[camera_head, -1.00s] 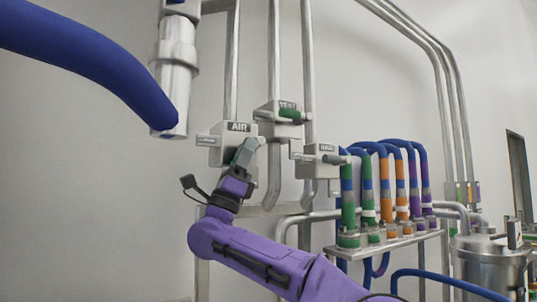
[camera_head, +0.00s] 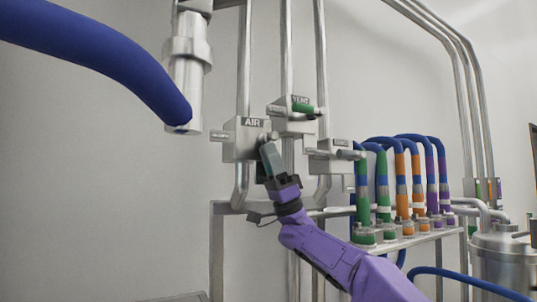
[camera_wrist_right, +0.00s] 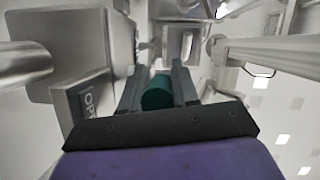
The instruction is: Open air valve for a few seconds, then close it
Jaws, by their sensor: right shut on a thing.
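The AIR valve (camera_head: 238,148) is a grey metal box on a vertical pipe, with an AIR label on top, left of centre in the head view. My right gripper (camera_head: 267,148) is at the right part of its front, with my purple arm coming up from the lower right. In the right wrist view, the dark fingers (camera_wrist_right: 158,78) are closed around the valve's green handle (camera_wrist_right: 157,93). A plate starting with "OP" (camera_wrist_right: 89,101) is beside the left finger. The head view hides most of the handle behind the gripper. My left gripper is not in view.
The VENT valve (camera_head: 291,124) with a green handle is just up and right, and another valve (camera_head: 333,152) is farther right. A thick blue hose (camera_head: 100,62) hangs by a metal cylinder (camera_head: 187,85) at the upper left. Coloured hoses (camera_head: 400,180) stand on a rack at right.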

